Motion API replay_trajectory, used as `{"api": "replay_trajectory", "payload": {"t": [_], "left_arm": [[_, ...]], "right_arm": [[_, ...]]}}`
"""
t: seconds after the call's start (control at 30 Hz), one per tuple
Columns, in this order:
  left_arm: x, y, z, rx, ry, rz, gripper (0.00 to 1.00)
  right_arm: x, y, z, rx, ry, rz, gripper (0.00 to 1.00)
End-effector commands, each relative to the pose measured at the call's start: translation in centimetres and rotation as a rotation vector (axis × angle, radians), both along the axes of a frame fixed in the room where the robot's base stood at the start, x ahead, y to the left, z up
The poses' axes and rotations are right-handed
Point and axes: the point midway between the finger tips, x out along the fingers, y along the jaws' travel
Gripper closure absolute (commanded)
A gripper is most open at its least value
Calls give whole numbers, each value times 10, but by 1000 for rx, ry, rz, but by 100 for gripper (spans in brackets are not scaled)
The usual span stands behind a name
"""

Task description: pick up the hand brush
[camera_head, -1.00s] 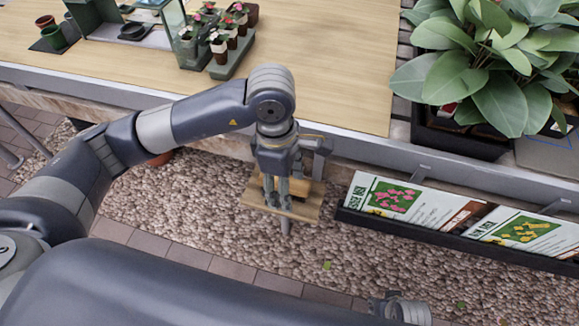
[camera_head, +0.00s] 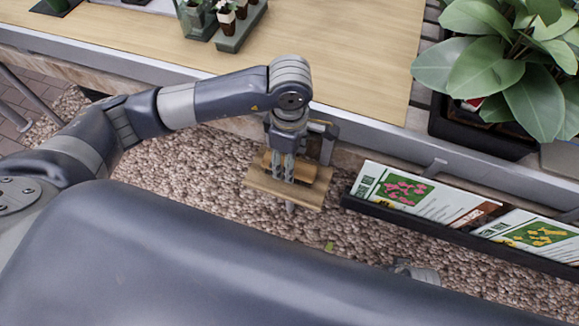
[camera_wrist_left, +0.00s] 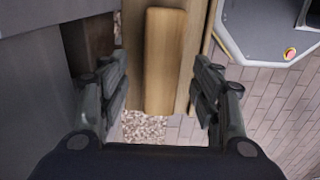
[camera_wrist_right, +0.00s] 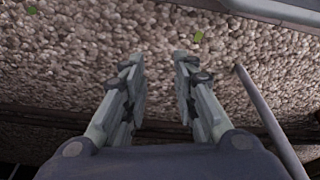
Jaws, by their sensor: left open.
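The hand brush shows as a light wooden block (camera_wrist_left: 163,62) between the two fingers of my left gripper in the left wrist view. My left gripper (camera_wrist_left: 160,82) is open, one finger on each side, with gaps visible. In the head view my left gripper (camera_head: 283,175) points down over the brush (camera_head: 301,165), which lies above a small wooden board (camera_head: 270,188). The fingers partly hide it, and bristles cannot be seen. My right gripper (camera_wrist_right: 158,72) is open and empty over gravel in the right wrist view.
A wooden table (camera_head: 340,60) with a metal edge stands just behind the brush. A dark rack of seed packets (camera_head: 405,192) is to the right, below a large potted plant (camera_head: 510,70). Gravel (camera_head: 190,170) covers the ground. A thin rod (camera_wrist_right: 262,105) is right of my right gripper.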

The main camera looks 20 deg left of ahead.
Motion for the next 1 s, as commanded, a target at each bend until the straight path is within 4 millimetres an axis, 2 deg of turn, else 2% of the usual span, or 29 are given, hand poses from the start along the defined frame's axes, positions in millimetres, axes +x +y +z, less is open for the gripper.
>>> {"api": "replay_trajectory", "payload": {"t": [0.1, 0.23, 0.53, 0.77, 1.0], "left_arm": [[-4, -2, -22, -1, 7, -2, 42], [-3, -2, -37, -1, 4, -1, 42], [-2, -1, -41, -1, 1, -2, 42], [-2, -1, -41, -1, 1, -2, 93], [-2, -1, -41, -1, 1, -1, 93]], "right_arm": [[2, 0, 6, 1, -7, -1, 73], [4, 0, 16, 1, -12, -2, 73], [4, 0, 19, 0, -10, -2, 73], [4, 0, 18, 0, -10, -2, 73], [4, 0, 18, 1, -12, -2, 73]]}}
